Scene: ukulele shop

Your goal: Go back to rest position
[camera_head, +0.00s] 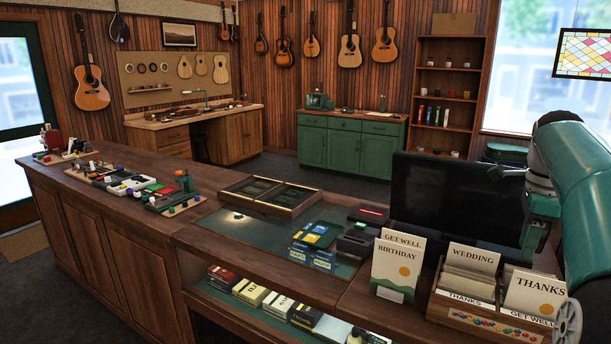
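My arm comes in at the right edge, with a large green link and a grey joint beside a dark monitor (445,200). A small dark part, which looks like the end of my gripper (507,173), sticks out to the left in front of the monitor's upper right. Its fingers are too small and dark to tell open from shut. I see nothing held there.
A card box (480,316) and a standing birthday card (397,262) are close below my arm. The wooden counter (110,215) carries a framed tray (270,195), small packets (318,235) and tools. Green cabinets (345,145) and a shelf (445,95) stand behind. Dark floor lies between.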

